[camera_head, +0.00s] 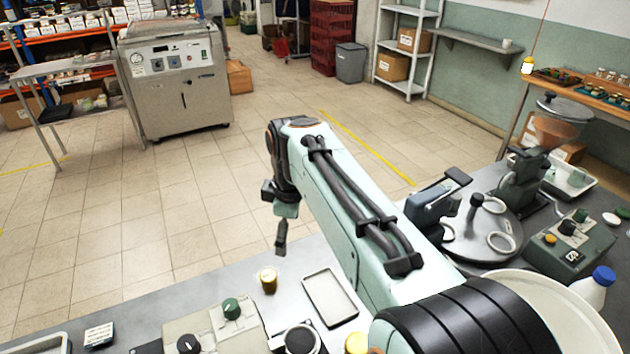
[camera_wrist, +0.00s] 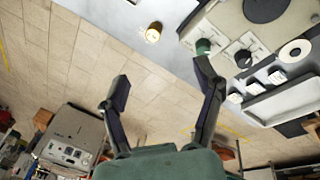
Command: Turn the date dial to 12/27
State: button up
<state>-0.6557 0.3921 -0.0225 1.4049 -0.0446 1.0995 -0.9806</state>
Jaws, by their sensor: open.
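A beige machine (camera_head: 205,327) stands on the grey bench, with a green knob (camera_head: 231,309) and a black knob (camera_head: 188,344) on it. In the wrist view the green knob (camera_wrist: 203,46) and the black dial (camera_wrist: 243,58) with a pale marked plate show at the upper right. I cannot read any date or tell which knob is the date dial. My gripper (camera_head: 281,235) hangs in the air beyond the bench's far edge, apart from the machine. In the wrist view my gripper (camera_wrist: 162,77) has its two fingers spread, with nothing between them.
An amber-coloured jar (camera_head: 268,280) and an empty shallow tray (camera_head: 331,296) stand right of the machine. A round-based press (camera_head: 482,232) and a green control box (camera_head: 570,245) crowd the right bench. The air around my gripper is clear.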

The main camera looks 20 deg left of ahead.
jog(key=s+a+f+n+g, duration=0.1)
jog(key=s+a+f+n, duration=0.15)
jog(key=a+f, duration=0.3)
jog(key=s+a+f+n, duration=0.1)
jog(key=s+a+f, duration=0.3)
jog(key=a, duration=0.3)
jog(key=n+g+h, duration=0.1)
jog(key=n+h, duration=0.1)
send_over(187, 342)
notch_tip(187, 342, down, 6)
jog(key=shift+f, duration=0.2)
notch_tip(187, 342, down, 6)
jog(key=shift+s+f, duration=0.1)
jog(key=shift+f, duration=0.15)
jog(key=c, duration=1.2)
